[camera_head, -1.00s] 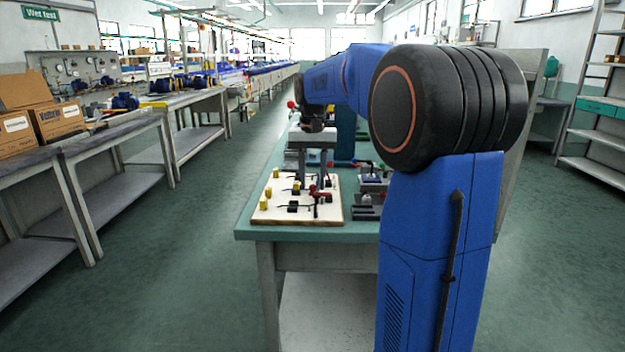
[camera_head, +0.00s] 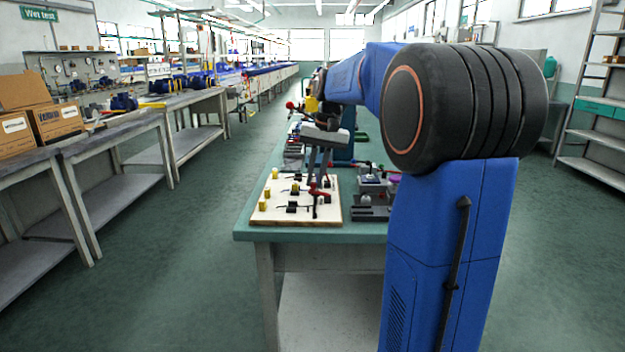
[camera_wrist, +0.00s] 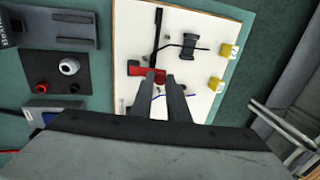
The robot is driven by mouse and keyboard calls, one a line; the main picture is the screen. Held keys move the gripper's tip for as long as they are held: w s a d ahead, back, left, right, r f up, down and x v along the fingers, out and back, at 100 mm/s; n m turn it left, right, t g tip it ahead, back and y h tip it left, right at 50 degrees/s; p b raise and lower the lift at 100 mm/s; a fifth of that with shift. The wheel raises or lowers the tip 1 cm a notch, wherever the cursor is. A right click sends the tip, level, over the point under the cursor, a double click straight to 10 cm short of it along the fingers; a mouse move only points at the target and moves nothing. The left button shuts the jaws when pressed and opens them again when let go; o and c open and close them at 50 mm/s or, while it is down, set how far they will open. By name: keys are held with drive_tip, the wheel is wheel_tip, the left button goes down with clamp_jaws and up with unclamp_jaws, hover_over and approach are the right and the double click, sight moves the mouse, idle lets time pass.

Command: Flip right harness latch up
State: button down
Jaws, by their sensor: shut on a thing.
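The cream harness board (camera_head: 270,214) lies on the green bench top. Its red latch (camera_head: 317,191) is at the right part of the board, and in the wrist view the latch (camera_wrist: 148,74) shows as a red piece beside a black bar. My gripper (camera_head: 316,180) reaches down to it, tilted, with its fingers leaning. In the wrist view my gripper (camera_wrist: 160,80) has its fingertips at the red latch and is shut on it. The fingers hide part of the latch, and its exact angle is hard to tell.
Yellow posts (camera_wrist: 228,50) and a black clip (camera_wrist: 195,43) stand on the board close to the fingers. A dark plate with a white knob (camera_wrist: 69,66) and a grey block (camera_wrist: 60,25) lie beside the board. The near bench edge (camera_head: 290,233) is clear.

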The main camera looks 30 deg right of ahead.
drive_tip(key=shift+s+d+r+t+y, duration=0.25)
drive_tip(key=shift+d+t+y, duration=0.15)
drive_tip(key=shift+y, duration=0.2)
drive_tip(key=shift+s+d+r+t+y, duration=0.15)
drive_tip(key=shift+s+d+t+y, duration=0.1)
drive_tip(key=shift+d+t+y, duration=0.25)
drive_tip(key=shift+s+d+r+t+y, duration=0.1)
drive_tip(key=shift+s+d+t+y, duration=0.2)
drive_tip(key=shift+y, duration=0.3)
drive_tip(key=shift+s+d+r+t+y, duration=0.15)
drive_tip(key=shift+d+t+y, duration=0.2)
drive_tip(key=shift+y, duration=0.25)
drive_tip(key=t+y, duration=0.1)
drive_tip(key=s+d+t+y, duration=0.1)
drive_tip(key=shift+s+d+f+y, duration=0.1)
drive_tip(key=shift+d+y, duration=0.2)
drive_tip(key=shift+y, duration=0.1)
drive_tip(key=shift+s+d+f+t+y, duration=0.15)
drive_tip(key=shift+s+d+t+y, duration=0.1)
drive_tip(key=shift+d+t+y, duration=0.25)
drive_tip(key=shift+s+d+f+t+y, duration=0.15)
drive_tip(key=shift+s+t+y, duration=0.1)
drive_tip(key=shift+y, duration=0.45)
drive_tip(key=c, duration=1.7)
unclamp_jaws()
